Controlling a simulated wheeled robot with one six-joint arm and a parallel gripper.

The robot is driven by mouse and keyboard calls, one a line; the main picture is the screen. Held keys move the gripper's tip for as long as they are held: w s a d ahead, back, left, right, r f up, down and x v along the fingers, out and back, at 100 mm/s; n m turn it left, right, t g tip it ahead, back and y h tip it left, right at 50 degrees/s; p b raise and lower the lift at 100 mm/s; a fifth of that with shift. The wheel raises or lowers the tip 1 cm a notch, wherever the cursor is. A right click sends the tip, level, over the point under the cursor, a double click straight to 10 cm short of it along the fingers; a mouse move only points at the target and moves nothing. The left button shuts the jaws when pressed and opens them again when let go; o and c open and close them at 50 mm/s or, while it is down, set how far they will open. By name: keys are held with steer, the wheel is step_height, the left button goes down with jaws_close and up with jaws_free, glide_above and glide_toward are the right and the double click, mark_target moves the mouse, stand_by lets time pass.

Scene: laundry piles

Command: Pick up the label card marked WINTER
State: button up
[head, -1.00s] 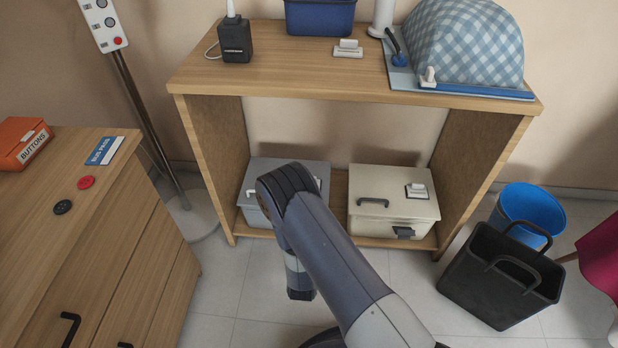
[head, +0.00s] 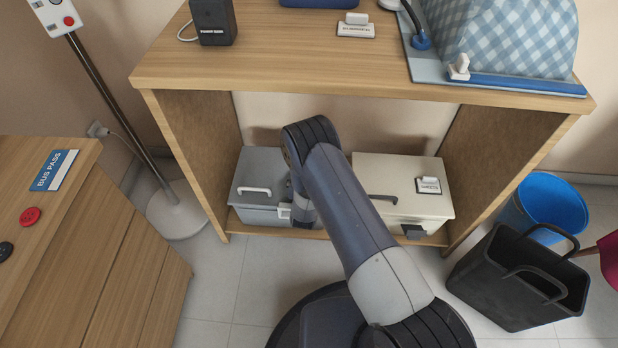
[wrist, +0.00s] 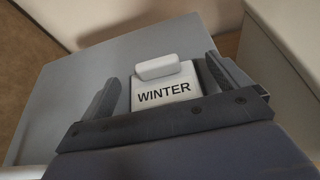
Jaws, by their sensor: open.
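The label card marked WINTER (wrist: 165,92) is white, with a raised tab along its far edge. It lies on the lid of a grey box (wrist: 75,85). My gripper (wrist: 162,70) is open, with one finger on each side of the card. I cannot tell whether the fingers touch it. In the head view the grey box (head: 258,168) stands on the lower shelf at left, partly covered by my arm. The card and my fingertips are hidden there.
A cream box (head: 405,190) with another label card (head: 428,185) stands right of the grey one. The wooden shelf's top (head: 300,65) overhangs both. A black basket (head: 510,280) and blue bin (head: 548,200) are at right, a wooden cabinet (head: 110,230) at left.

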steer(key=shift+c, duration=0.5)
steer(key=c, duration=1)
steer(key=shift+o, duration=0.2)
